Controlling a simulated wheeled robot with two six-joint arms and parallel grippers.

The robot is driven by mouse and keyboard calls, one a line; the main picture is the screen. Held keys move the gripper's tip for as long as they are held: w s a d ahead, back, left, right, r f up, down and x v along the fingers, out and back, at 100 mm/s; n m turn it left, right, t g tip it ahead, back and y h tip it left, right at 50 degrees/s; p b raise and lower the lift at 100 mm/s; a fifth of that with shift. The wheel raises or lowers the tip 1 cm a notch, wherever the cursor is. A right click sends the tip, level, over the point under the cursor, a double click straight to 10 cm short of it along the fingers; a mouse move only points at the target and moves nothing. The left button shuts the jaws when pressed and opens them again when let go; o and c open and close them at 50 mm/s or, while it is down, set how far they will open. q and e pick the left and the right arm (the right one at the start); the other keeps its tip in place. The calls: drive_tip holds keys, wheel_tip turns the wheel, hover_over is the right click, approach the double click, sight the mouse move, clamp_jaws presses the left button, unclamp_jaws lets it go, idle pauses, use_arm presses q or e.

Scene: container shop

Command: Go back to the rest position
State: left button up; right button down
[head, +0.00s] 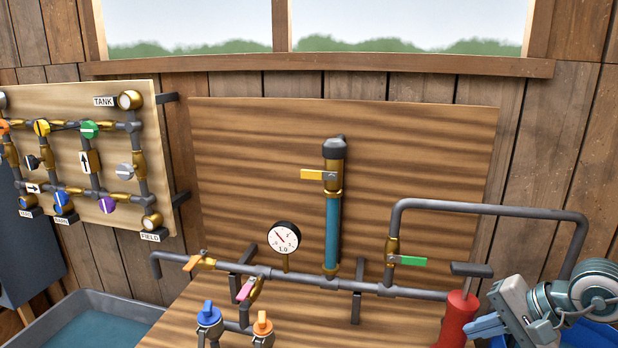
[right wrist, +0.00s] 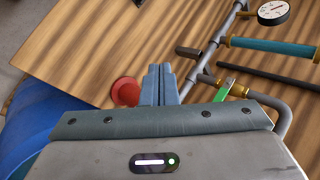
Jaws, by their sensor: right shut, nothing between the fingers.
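My right gripper (head: 488,326) is at the lower right of the head view, beside a red cylinder (head: 457,318) on the bench. Its blue fingers are shut with nothing between them, and they also show in the right wrist view (right wrist: 160,84). A green-handled valve (head: 413,261) sits on the pipe to the left of the gripper. My left gripper is not in view.
A grey pipe loop (head: 490,209) rises close to my right arm. A pressure gauge (head: 285,237), a blue tube (head: 332,235) and several coloured valves stand on the pipework. A valve board (head: 90,160) hangs at left above a water tub (head: 95,322).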

drive_tip(key=s+d+f+n+t+h, duration=0.4)
drive_tip(key=f+n, duration=0.4)
drive_tip(key=n, duration=0.4)
drive_tip(key=s+d+f+n+t+h, duration=0.2)
drive_tip(key=d+f+n+t+h, duration=0.1)
drive_tip(key=f+n+h, duration=0.65)
drive_tip(key=s+a+f+m+g+y, duration=0.7)
drive_tip(key=s+a+f+m+g, duration=0.3)
drive_tip(key=s+a, duration=0.35)
drive_tip(key=s+d+f+x, duration=0.1)
drive_tip(key=s+x, duration=0.2)
drive_tip(key=x, duration=1.1)
drive_tip(key=s+d+x, duration=0.1)
drive_tip(key=s+x, duration=0.2)
drive_tip(key=x, duration=1.2)
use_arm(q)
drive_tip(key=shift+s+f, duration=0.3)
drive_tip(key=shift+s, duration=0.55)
use_arm(e)
drive_tip(key=s+d+f+g, duration=0.1)
drive_tip(key=s+f, duration=1.9)
drive_tip(key=shift+f+m, duration=0.35)
drive_tip(key=shift+f, duration=0.05)
